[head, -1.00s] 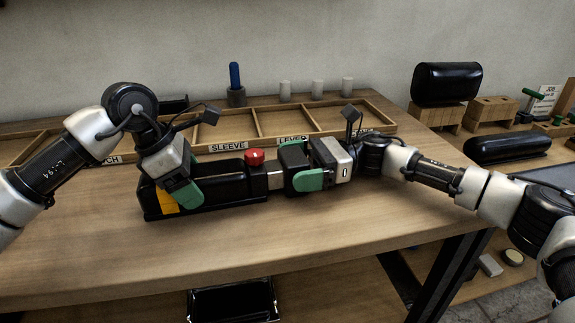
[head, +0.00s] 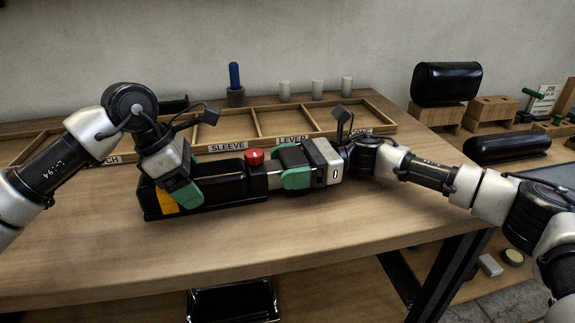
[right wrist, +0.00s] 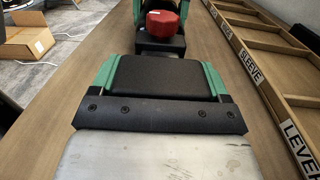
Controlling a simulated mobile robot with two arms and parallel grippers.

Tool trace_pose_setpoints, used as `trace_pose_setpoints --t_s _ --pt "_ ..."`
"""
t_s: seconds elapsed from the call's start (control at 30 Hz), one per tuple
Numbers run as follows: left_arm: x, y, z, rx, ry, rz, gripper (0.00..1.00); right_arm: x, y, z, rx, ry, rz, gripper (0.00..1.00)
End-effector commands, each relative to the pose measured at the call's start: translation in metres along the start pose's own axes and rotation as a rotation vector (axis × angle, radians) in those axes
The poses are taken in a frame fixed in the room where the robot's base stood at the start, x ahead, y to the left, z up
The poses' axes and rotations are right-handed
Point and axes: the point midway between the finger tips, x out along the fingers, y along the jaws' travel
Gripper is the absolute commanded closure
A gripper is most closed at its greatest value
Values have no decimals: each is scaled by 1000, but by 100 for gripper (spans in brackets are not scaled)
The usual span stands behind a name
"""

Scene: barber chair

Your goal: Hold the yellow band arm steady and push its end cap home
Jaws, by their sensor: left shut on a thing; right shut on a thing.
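The yellow band arm (head: 235,192) is a long black body lying on the bench, with a yellow band (head: 163,199) at its left end and a red button (head: 254,155) near its right end. My left gripper (head: 182,193) is shut on it beside the band. A short grey metal piece (head: 273,181) shows at its right end. A black block, apparently the end cap (head: 290,155), sits just right of this between the green fingers of my right gripper (head: 296,172). In the right wrist view the block (right wrist: 165,78) lies between both fingers, with the red button (right wrist: 162,23) beyond.
A wooden compartment tray (head: 222,149) with labels such as SLEEVE and LEVER lies behind the arm. A dark holder with a blue-handled tool (head: 235,76) and several pale cylinders stand further back. The bench front (head: 200,255) is clear.

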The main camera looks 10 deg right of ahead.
Motion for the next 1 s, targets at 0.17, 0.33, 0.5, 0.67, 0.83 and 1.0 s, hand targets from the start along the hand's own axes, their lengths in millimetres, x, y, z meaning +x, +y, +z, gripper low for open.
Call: trace_pose_setpoints --t_s 0.17,0.33,0.5,0.67,0.83,1.0 --pt "-1 -1 1 4 -2 0 71 25 0 -1 1 -1 3 66" --pt "0 -1 2 5 -2 -1 71 35 0 0 1 -1 -2 66" --pt "0 -1 3 6 -3 -1 71 35 0 0 1 -1 -1 66" --pt "0 -1 3 5 -3 -1 71 35 0 0 1 -1 -1 6" --pt "0 -1 2 5 -3 -1 71 35 0 0 1 -1 0 0" --pt "-1 -1 1 3 -3 0 71 30 0 0 1 -1 -1 0"
